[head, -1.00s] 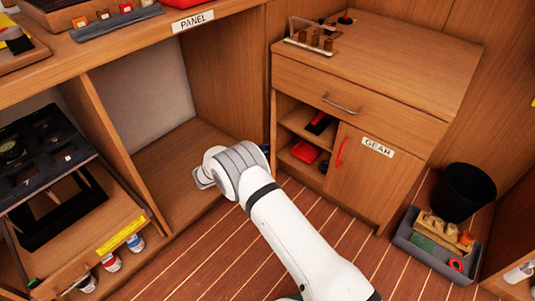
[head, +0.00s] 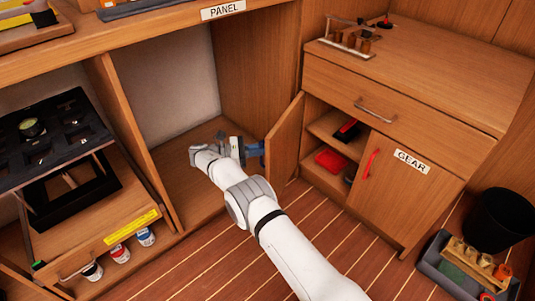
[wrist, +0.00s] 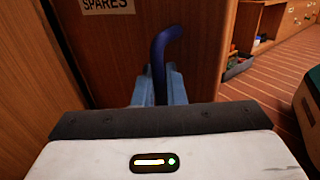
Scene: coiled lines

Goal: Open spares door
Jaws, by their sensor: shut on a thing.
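The spares door (head: 285,142) stands swung out from the cabinet under the counter, seen nearly edge-on in the head view. In the wrist view its wooden face (wrist: 118,45) fills the upper middle, with a white SPARES label (wrist: 108,5) cut by the top edge. A dark blue handle (wrist: 162,50) stands out from that face. My gripper (wrist: 158,88) is shut on the handle, with a blue finger on each side. In the head view my gripper (head: 258,150) is at the door's inner-left side, and the handle is hard to make out.
The open compartment (head: 185,185) lies behind my arm. The GEAR cabinet (head: 400,185) with its red handle stands right of the door. A grey tray (head: 440,265) and a black bin (head: 500,220) are at lower right. Striped floor (head: 190,265) is clear in front.

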